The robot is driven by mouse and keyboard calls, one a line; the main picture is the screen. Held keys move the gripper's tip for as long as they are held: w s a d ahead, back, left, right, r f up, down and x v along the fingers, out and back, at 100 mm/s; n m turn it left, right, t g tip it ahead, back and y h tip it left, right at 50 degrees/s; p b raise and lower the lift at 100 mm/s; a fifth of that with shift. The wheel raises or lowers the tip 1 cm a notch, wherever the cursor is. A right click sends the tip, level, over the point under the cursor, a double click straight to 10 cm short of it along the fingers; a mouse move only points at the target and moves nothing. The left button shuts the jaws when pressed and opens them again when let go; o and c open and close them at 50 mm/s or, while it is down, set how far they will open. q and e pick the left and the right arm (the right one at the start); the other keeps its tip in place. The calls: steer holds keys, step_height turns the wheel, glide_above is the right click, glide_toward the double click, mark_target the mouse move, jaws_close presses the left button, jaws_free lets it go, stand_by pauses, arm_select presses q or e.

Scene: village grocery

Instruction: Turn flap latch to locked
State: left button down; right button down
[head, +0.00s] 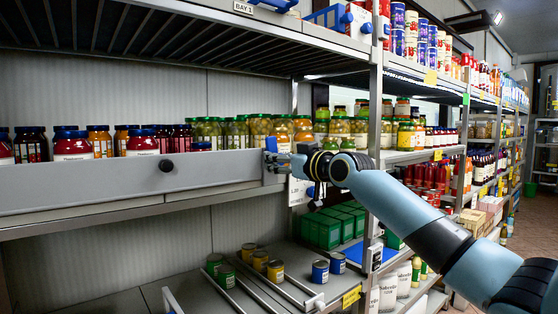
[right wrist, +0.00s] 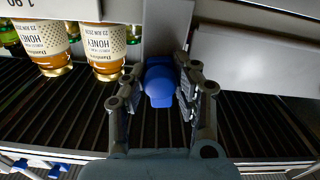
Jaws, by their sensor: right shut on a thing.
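The flap is a long grey panel (head: 110,187) along the front of the middle shelf, with a black knob (head: 166,166) on it. At its right end is the blue flap latch (head: 271,145). My right gripper (head: 287,165) reaches in from the right and is at this end of the flap. In the right wrist view, the blue latch handle (right wrist: 158,86) sits between the two fingers of my right gripper (right wrist: 160,74), which is shut on it. The latch's exact angle is partly hidden by the gripper. My left gripper is not in view.
Jars (head: 73,145) stand behind the flap. Honey jars (right wrist: 106,48) are close beside the gripper in the wrist view. A shelf post (head: 375,120) stands right of the latch. Cans (head: 260,261) and green boxes (head: 320,230) are on the lower shelf.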

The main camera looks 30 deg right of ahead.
steer(key=n+b, duration=0.3)
steer(key=shift+n+b, duration=0.3)
steer(key=shift+b, duration=0.1)
steer(key=n+b, duration=0.2)
steer(key=n, duration=0.1)
steer(key=shift+n, duration=0.3)
steer(key=n+b, duration=0.2)
steer(key=n, duration=0.3)
steer(key=n+b, duration=0.1)
steer(key=n, duration=0.4)
steer(key=shift+f+n+b, duration=0.1)
steer(key=shift+n+b, duration=0.25)
steer(key=shift+n, duration=0.05)
steer(key=c, duration=1)
jaws_free()
steer(key=shift+a, duration=0.15)
